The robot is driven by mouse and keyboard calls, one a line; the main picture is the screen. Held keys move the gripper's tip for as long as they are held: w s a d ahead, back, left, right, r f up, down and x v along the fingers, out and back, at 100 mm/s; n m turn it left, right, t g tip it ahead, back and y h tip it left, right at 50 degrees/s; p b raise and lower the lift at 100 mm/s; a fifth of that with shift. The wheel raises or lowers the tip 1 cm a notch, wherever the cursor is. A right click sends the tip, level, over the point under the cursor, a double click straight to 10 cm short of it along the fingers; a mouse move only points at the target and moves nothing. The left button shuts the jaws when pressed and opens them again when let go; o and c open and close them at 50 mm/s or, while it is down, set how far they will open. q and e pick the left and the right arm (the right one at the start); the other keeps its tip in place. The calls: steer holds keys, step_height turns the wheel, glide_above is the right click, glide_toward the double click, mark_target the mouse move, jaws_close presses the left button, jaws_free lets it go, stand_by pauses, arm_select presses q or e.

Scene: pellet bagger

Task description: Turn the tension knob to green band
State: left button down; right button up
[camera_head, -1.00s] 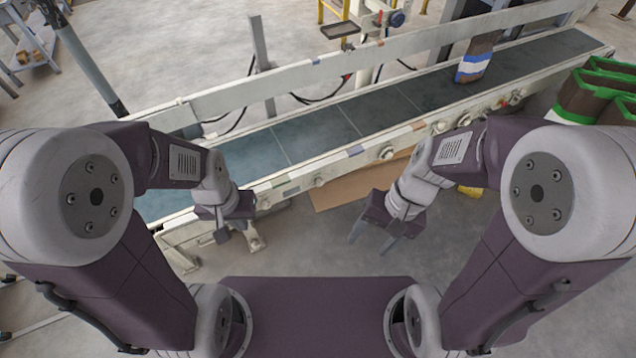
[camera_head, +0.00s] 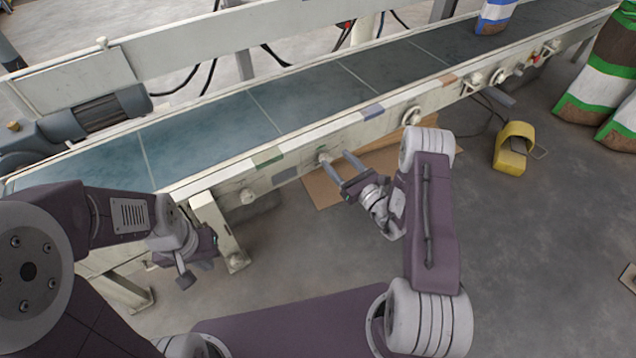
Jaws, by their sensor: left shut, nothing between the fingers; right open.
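I cannot tell which is the tension knob. A green band (camera_head: 267,157) marks the rail left of the nearest knob. My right gripper (camera_head: 338,161) is open and empty, fingers pointing at the rail; I cannot tell whether it touches. My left gripper (camera_head: 184,280) is shut and empty, low in front of the rail's left part.
A blue band (camera_head: 373,111) and a brown band (camera_head: 449,79) are further right on the rail. A yellow foot pedal (camera_head: 511,150) stands on the floor. Striped sacks (camera_head: 600,75) stand at far right. A cardboard sheet (camera_head: 325,190) lies below the rail.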

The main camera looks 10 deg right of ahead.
step_height(320, 180, down, 7)
steer(key=s+d+m+b, duration=0.1)
steer(key=b, duration=0.1)
steer(key=shift+h, duration=0.3)
steer(key=b+x, duration=0.2)
steer(key=x, duration=0.2)
steer(key=b+x, duration=0.3)
steer(key=x, duration=0.1)
steer(key=shift+w+d+b, duration=0.1)
steer(key=shift+w+b, duration=0.2)
steer(key=shift+w, duration=0.05)
arm_select(q)
step_height(320, 180, down, 10)
arm_select(e)
jaws_close()
